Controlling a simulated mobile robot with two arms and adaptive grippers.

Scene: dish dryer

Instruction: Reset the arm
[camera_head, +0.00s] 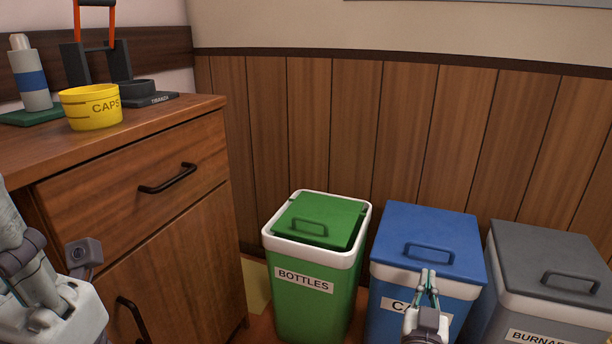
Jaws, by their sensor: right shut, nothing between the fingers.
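My right gripper (430,275) shows at the bottom right, pointing up in the picture. Its fingertips are together with nothing between them. It appears in front of the blue bin (428,235) and covers part of that bin's label. I cannot tell how far it is from the bin. Part of my left arm (55,315) shows at the lower left edge, beside the wooden cabinet. Its gripper fingers do not show.
A wooden cabinet (130,185) stands left, with a yellow "CAPS" cup (92,107) and a blue-banded bottle (31,75) on top. A green "BOTTLES" bin (312,270) and a grey bin (548,275) flank the blue bin.

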